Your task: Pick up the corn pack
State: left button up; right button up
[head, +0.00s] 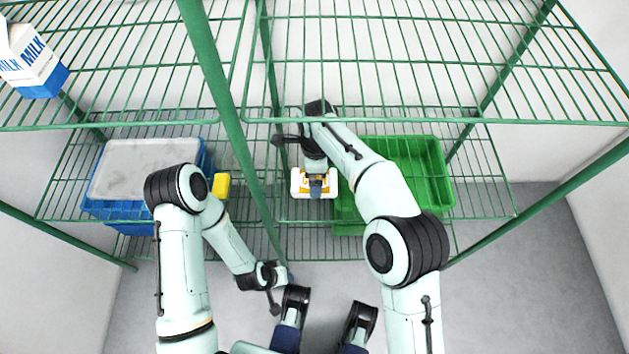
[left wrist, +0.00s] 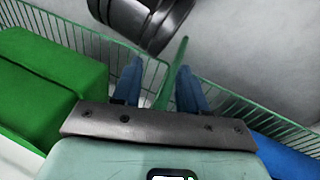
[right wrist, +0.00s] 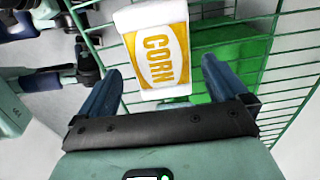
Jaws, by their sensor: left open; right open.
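The corn pack (head: 299,181) is a white pack with a yellow panel, on the lower wire shelf in the head view, partly covered by my right gripper. In the right wrist view the corn pack (right wrist: 157,60) lies ahead of and between the two fingers, its CORN label facing the camera. My right gripper (right wrist: 160,78) is open, with a visible gap on the right side of the pack; I cannot tell whether either finger touches it. My left gripper (left wrist: 160,78) is open and empty, low in front of the shelf, with a green post beyond its fingers.
A green crate (head: 432,170) stands right of the corn pack. A blue crate (head: 105,208) with a grey lid and a small yellow item (head: 221,183) are at left. A milk carton (head: 35,58) stands on the upper shelf. Green posts (head: 222,90) rise close to both arms.

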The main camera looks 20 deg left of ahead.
jog(key=f, duration=0.2)
jog(key=f+b, duration=0.1)
jog(key=f, duration=0.1)
jog(key=shift+a+f, duration=0.2)
jog(key=shift+f, duration=0.05)
jog(key=shift+r, duration=0.1)
jog(key=c, duration=1.1)
pick_arm(q)
jog(key=shift+w+a+f+t, duration=0.15)
jog(key=shift+w+a+f, duration=0.2)
jog(key=shift+w, duration=0.25)
jog(key=shift+w+a+f+t, duration=0.15)
jog(key=shift+w+a+f, duration=0.1)
jog(key=shift+w+f, duration=0.25)
jog(key=shift+r, duration=0.15)
pick_arm(e)
jog(key=shift+r, duration=0.1)
